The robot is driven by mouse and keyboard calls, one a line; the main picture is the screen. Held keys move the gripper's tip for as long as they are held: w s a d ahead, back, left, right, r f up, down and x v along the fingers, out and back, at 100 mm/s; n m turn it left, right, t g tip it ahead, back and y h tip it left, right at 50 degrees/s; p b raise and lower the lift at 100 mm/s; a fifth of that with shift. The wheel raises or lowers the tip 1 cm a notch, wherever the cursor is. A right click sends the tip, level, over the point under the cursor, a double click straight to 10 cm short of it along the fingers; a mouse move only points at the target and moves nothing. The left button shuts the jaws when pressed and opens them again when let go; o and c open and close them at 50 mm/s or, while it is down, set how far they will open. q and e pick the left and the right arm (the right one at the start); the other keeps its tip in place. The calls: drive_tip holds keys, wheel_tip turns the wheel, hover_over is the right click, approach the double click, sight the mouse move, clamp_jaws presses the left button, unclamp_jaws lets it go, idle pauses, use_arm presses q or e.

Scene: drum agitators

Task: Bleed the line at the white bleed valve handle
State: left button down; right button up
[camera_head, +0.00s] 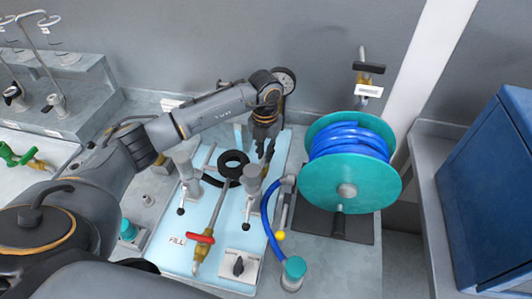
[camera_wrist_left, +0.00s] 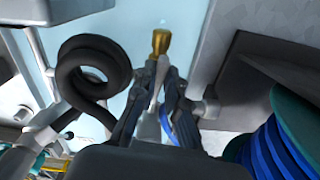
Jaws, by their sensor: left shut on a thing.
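My left gripper (camera_head: 267,160) reaches down over the light blue panel (camera_head: 212,262), just left of the hose reel. In the left wrist view, its two dark fingers (camera_wrist_left: 160,85) are closed around a slim white handle (camera_wrist_left: 157,82), which I take for the bleed valve handle. A brass fitting (camera_wrist_left: 160,42) shows just beyond the fingertips. In the head view, the gripper hides the white handle. My right gripper is not in view.
A teal reel (camera_head: 350,182) with blue hose stands close right of the gripper. A black coiled hose (camera_head: 233,163) and grey upright fittings are close left. A red-handled valve (camera_head: 201,237) marked FILL and a black knob (camera_head: 239,265) are nearer the front.

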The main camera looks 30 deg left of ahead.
sight(265, 154)
use_arm(q)
drive_tip(key=shift+a+n, duration=0.1)
drive_tip(key=shift+n, duration=0.7)
drive_tip(key=shift+w+r, duration=0.1)
drive_tip(key=c, duration=1.4)
unclamp_jaws()
wheel_tip(265, 154, up, 12)
drive_tip(key=shift+f, duration=0.1)
